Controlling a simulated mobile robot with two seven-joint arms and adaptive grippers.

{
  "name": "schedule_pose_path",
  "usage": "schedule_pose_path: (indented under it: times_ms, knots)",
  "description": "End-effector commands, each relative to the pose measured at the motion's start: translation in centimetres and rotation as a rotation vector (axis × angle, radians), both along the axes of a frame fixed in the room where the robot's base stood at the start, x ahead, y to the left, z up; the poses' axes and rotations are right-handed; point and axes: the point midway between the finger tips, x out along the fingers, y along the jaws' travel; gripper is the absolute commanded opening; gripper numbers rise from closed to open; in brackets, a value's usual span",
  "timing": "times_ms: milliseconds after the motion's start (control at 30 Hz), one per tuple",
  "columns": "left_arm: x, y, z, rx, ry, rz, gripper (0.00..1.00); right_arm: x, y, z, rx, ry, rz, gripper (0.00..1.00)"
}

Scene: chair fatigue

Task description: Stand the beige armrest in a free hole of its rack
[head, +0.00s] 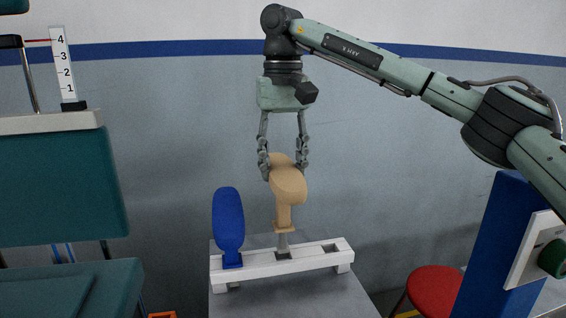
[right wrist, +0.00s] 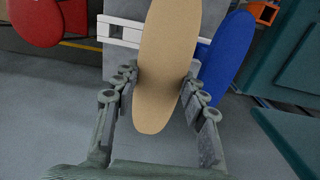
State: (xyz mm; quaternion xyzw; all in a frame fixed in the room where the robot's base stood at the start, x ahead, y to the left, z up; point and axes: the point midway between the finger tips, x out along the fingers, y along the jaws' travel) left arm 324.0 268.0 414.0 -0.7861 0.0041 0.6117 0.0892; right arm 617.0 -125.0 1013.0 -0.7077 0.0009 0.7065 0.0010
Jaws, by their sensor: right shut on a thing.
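My right gripper (head: 283,168) is shut on the beige armrest (head: 288,185) by its pad, with one finger on each side. The armrest is upright, and its collar (head: 284,228) is clear above the white rack (head: 310,262). Its grey tang reaches down to the middle hole; I cannot tell whether the tip is inside or just above it. In the right wrist view the beige pad (right wrist: 165,70) lies between the fingers (right wrist: 160,105) and hides part of the rack. The right-hand hole (head: 330,248) is empty. My left gripper is not in view.
A blue armrest (head: 229,220) stands in the rack's left hole, close beside the beige one. The rack stands on a grey table (head: 300,297). A red stool (head: 435,290) and a blue panel (head: 495,250) are at right. Teal blocks (head: 60,190) fill the left.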

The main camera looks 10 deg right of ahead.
Motion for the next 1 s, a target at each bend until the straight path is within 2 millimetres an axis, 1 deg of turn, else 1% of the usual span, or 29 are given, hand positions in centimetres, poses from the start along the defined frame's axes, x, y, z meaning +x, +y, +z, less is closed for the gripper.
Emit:
schedule_pose_path:
  times_ms: [367,1000]
  knots:
    - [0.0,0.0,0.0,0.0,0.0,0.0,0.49,0.0,0.0,0.0,0.001,-0.001,0.0,0.17]
    - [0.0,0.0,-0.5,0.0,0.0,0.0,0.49,0.0,0.0,-1.6,0.0,-0.001,-0.001,0.17]
